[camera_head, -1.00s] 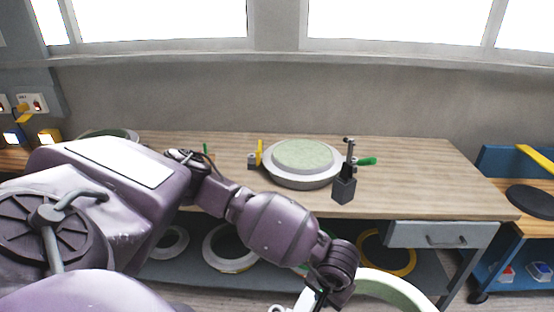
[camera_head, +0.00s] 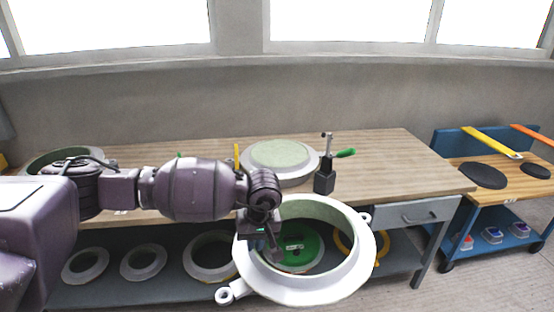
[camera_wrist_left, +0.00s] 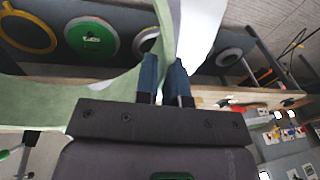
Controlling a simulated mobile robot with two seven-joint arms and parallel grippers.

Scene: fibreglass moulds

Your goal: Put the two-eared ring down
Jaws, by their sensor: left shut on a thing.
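The two-eared ring (camera_head: 345,279) is a large white ring with a pale green inside and a small eye lug at its lower left and upper right. My left gripper (camera_head: 268,250) is shut on the ring's wall at its left side and holds it in the air in front of the bench. In the left wrist view, the two blue fingertips (camera_wrist_left: 165,75) pinch the ring's wall (camera_wrist_left: 192,30). A round mould (camera_head: 285,158) with a pale green top sits on the wooden bench (camera_head: 400,165). My right gripper is not in view.
A black toggle clamp (camera_head: 325,178) with a green handle stands beside the mould. The bench's right part is clear. The lower shelf holds several rings, including a white one (camera_head: 143,261). A blue cart (camera_head: 500,215) with black discs stands at the right.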

